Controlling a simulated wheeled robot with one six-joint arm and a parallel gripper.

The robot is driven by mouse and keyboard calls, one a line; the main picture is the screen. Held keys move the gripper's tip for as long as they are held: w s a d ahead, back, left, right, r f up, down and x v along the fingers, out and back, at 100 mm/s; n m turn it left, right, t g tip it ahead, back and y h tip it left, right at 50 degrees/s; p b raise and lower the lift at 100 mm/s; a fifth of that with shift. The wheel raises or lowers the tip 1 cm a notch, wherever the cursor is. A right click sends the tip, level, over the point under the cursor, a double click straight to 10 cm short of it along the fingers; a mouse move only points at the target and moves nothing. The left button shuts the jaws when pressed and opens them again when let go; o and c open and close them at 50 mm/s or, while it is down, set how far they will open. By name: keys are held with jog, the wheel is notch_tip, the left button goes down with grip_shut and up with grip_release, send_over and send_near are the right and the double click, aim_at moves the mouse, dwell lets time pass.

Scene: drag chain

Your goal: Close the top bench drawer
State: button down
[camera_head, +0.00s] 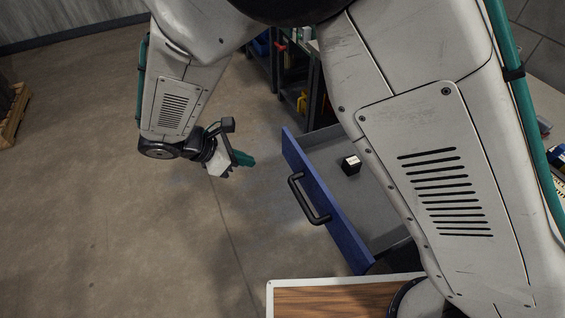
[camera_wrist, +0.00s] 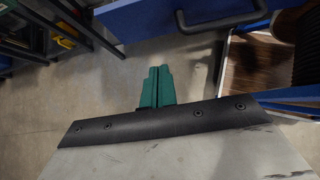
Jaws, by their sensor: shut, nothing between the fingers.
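The top bench drawer (camera_head: 328,200) stands pulled out in the head view, with a blue front and a grey inside. A black bar handle (camera_head: 308,200) sits on its front. A small dark box with a white label (camera_head: 351,165) lies in the drawer. My gripper (camera_head: 244,159) is left of the drawer front, apart from it, over the floor. In the wrist view the green fingers (camera_wrist: 157,86) are together and empty. The blue drawer front (camera_wrist: 165,20) and its handle (camera_wrist: 222,21) cross the top of that view. My arm hides much of the bench and the drawer's right side.
A wood-topped surface with a pale rim (camera_head: 330,300) stands below the drawer in the head view. A dark shelf cart with tools (camera_head: 290,75) is behind the drawer. A pallet (camera_head: 14,115) lies far left. The floor (camera_head: 100,210) on the left is clear.

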aim_at(296, 167)
jog(key=x, duration=0.4)
jog(key=d+r+x, duration=0.1)
jog(key=x, duration=0.3)
jog(key=d+r+x, duration=0.1)
jog(key=x, duration=0.3)
jog(key=shift+w+d+f, duration=0.3)
jog(key=shift+w, duration=0.05)
jog(key=shift+d, duration=0.1)
